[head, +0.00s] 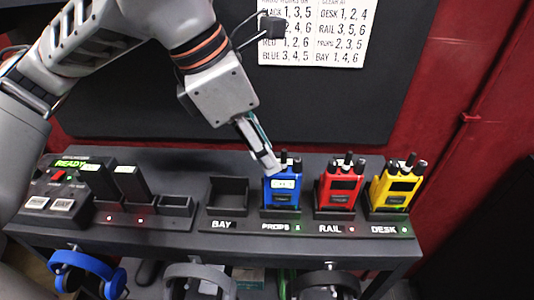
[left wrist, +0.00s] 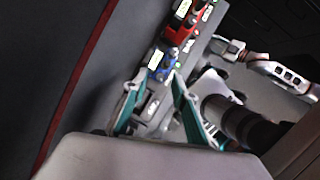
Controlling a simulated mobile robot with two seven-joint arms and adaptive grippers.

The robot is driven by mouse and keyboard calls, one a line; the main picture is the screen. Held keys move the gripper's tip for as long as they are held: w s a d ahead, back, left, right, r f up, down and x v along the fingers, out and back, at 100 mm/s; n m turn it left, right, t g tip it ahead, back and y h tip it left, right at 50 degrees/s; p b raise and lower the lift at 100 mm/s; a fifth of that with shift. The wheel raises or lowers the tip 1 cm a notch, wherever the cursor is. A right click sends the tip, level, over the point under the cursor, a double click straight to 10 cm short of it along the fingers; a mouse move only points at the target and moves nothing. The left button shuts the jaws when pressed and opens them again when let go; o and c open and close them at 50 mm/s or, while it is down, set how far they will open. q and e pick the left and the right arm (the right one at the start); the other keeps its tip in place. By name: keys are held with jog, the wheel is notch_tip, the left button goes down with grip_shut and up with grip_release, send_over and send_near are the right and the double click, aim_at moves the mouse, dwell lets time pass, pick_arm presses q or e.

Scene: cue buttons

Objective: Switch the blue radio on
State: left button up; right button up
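The blue radio (head: 282,188) stands upright in the slot marked PROPS. Its front has a pale panel with small marks that I cannot read. My left gripper (head: 270,165) reaches down from the upper left to the radio's top left edge, beside its knobs; I cannot tell whether it touches. In the left wrist view, the two teal-edged fingers of my left gripper (left wrist: 154,87) are apart, with nothing between them. The blue radio (left wrist: 161,63) shows just beyond the fingertips. My right gripper is not clearly seen.
A red radio (head: 339,188) stands in RAIL and a yellow radio (head: 395,186) in DESK. The BAY slot (head: 228,196) is empty. A READY unit (head: 62,190) and chargers stand left. A printed list (head: 314,32) hangs behind. Blue headphones (head: 87,270) hang below the front edge.

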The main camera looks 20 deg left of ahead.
pick_arm(q)
jog(key=shift+w+d+f, duration=0.15)
jog(key=shift+d+f, duration=0.05)
jog(key=shift+f, duration=0.5)
grip_shut()
jog(key=shift+w+m+g+h, duration=0.1)
jog(key=shift+m+g+h, duration=0.3)
jog(key=shift+m, duration=1.2)
grip_release()
